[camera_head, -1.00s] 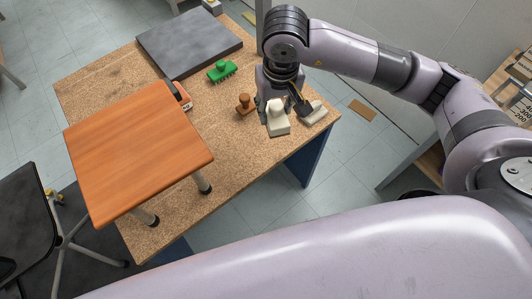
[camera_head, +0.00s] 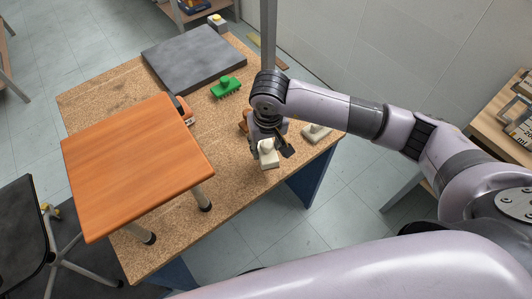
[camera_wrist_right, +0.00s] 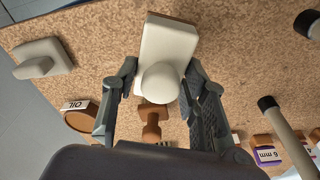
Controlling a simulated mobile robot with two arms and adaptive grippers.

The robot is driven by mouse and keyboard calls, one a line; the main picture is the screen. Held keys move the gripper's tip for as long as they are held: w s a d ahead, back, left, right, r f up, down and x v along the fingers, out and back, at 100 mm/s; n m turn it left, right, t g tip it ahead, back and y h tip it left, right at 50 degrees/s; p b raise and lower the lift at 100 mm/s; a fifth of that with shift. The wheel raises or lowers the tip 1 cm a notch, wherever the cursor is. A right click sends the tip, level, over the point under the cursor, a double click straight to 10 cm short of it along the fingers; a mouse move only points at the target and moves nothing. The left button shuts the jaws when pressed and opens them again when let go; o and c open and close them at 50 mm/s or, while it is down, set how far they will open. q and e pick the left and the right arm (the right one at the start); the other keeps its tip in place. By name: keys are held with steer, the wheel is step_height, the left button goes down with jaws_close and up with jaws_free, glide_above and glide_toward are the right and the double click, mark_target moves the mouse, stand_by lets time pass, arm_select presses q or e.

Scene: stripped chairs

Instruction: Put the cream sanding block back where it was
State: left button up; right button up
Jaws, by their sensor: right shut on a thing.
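The cream sanding block (camera_head: 268,157), with a round knob on a brown-edged base, is over the speckled workbench (camera_head: 225,180) near its front edge. My right gripper (camera_head: 266,140) is shut on its knob. In the right wrist view, the fingers (camera_wrist_right: 163,82) stand on both sides of the knob, and the block (camera_wrist_right: 168,42) reaches out beyond them. I cannot tell whether its base touches the bench. A second, greyish-white block with a handle (camera_head: 316,132) lies near the right corner; it also shows in the wrist view (camera_wrist_right: 42,60). My left gripper is not in view.
A brown-handled tool (camera_head: 243,122) is close behind my right gripper. A green brush (camera_head: 226,88) and a dark slab (camera_head: 195,56) lie farther back. An orange seat with legs (camera_head: 138,165) fills the left. Bare bench lies between the seat and the held block.

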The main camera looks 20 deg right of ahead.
mark_target(266, 156)
step_height(266, 156, down, 5)
steer(key=shift+f, duration=0.1)
stand_by(0.3)
steer(key=shift+f, duration=0.15)
steer(key=o, duration=1.1)
steer(key=shift+r, duration=0.2)
steer(key=r, duration=0.4)
steer(key=s+r, duration=0.1)
steer(key=r, duration=0.3)
steer(key=r+b, duration=0.1)
steer(key=r, duration=0.3)
steer(key=shift+s, duration=0.25)
